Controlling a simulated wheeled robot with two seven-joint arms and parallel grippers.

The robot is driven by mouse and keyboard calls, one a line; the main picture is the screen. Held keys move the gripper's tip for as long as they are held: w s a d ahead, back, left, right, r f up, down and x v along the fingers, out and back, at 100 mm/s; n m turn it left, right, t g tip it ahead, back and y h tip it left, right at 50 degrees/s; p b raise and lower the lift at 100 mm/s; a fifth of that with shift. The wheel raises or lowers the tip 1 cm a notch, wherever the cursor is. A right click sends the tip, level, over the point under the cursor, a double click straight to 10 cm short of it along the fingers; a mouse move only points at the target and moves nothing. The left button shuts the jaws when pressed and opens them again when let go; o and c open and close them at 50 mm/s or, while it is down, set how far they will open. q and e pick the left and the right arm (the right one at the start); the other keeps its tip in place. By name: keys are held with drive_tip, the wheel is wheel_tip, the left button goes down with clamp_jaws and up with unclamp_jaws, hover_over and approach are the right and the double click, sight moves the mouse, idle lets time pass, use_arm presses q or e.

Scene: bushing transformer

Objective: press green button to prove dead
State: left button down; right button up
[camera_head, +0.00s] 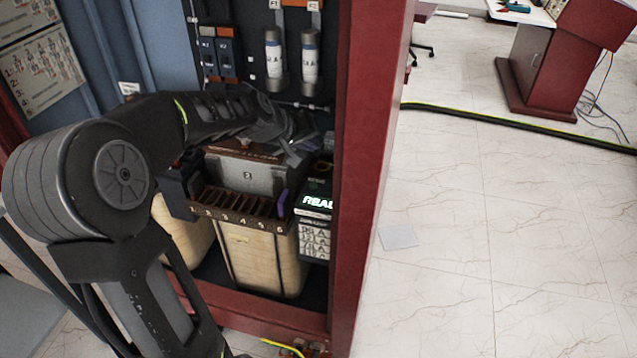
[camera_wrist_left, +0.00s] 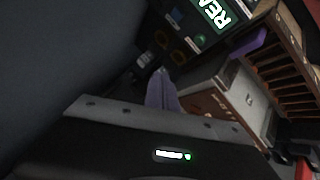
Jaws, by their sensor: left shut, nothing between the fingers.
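A black tester box (camera_head: 315,202) with a lit screen that starts "REA" stands at the right inside the red cabinet. In the left wrist view the tester (camera_wrist_left: 188,24) is at the top, tilted, with a round green button (camera_wrist_left: 201,40) on its face below the screen. The button cannot be made out in the head view. My left gripper (camera_head: 297,150) is shut and empty, above and behind the tester in the picture. In the left wrist view its fingers (camera_wrist_left: 162,92) point up toward the tester, apart from the button.
A grey transformer box (camera_head: 245,172) stands beside the tester, behind a brown slotted rack (camera_head: 238,207) on a cream case (camera_head: 262,258). A purple piece (camera_head: 304,205) is between rack and tester. The red cabinet post (camera_head: 368,150) bounds the right side.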

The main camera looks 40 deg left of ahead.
use_arm(q)
drive_tip(key=shift+w+d+f, duration=0.1)
drive_tip(key=b, duration=0.7)
hover_over(311, 187)
wheel_tip(311, 187, down, 8)
drive_tip(key=shift+r, duration=0.1)
drive_tip(key=shift+f, duration=0.45)
idle(1.4)
drive_tip(key=shift+f+b, duration=0.45)
drive_tip(key=shift+b, duration=0.25)
drive_tip(key=shift+f+b, duration=0.45)
idle(0.3)
idle(0.4)
drive_tip(key=shift+r+p, duration=0.7)
drive_tip(key=shift+r, duration=0.2)
